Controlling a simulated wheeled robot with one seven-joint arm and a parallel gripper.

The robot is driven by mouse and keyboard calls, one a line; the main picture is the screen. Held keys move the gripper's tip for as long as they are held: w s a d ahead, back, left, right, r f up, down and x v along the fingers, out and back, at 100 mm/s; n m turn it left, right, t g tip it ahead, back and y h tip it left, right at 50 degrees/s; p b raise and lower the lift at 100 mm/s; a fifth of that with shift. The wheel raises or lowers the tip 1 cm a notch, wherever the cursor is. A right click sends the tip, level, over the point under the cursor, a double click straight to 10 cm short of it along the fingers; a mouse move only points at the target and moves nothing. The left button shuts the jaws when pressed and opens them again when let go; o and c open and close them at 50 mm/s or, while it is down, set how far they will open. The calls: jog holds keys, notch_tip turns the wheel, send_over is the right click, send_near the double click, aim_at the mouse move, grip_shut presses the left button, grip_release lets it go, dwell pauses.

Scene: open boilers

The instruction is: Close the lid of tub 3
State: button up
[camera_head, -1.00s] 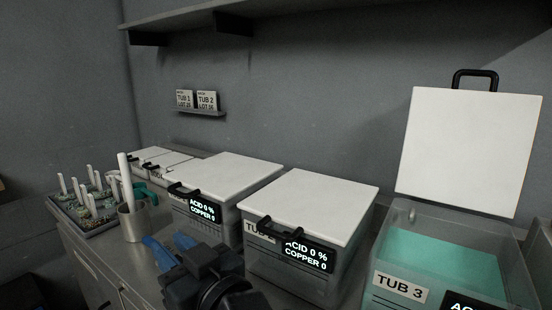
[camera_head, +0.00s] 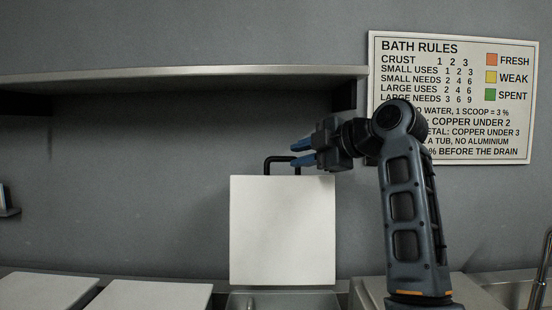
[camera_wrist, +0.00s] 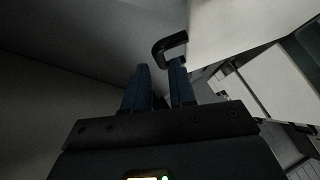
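The white lid (camera_head: 282,230) of tub 3 stands upright, open, with its black handle (camera_head: 268,166) on its top edge. Only a strip of the tub's top (camera_head: 270,300) shows below it; its label is out of view. My gripper (camera_head: 293,153) is at the right part of the handle, its blue fingers pointing left and spread apart. In the wrist view, the fingers (camera_wrist: 159,66) are apart, and the handle (camera_wrist: 168,43) is by the right fingertip beside the white lid (camera_wrist: 225,25). I cannot tell whether they touch.
A grey shelf (camera_head: 180,75) runs along the wall above left of the lid. A bath rules sign (camera_head: 452,95) hangs behind my arm. Two shut white lids (camera_head: 150,295) (camera_head: 45,291) lie at lower left. A tap (camera_head: 540,270) stands at far right.

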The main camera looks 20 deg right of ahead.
aim_at(286, 160)
jog(key=x, duration=0.7)
jog(key=shift+w+a, duration=0.15)
jog(key=shift+a, duration=0.05)
jog(key=shift+c, duration=0.4)
grip_shut()
jog(key=shift+f, duration=0.1)
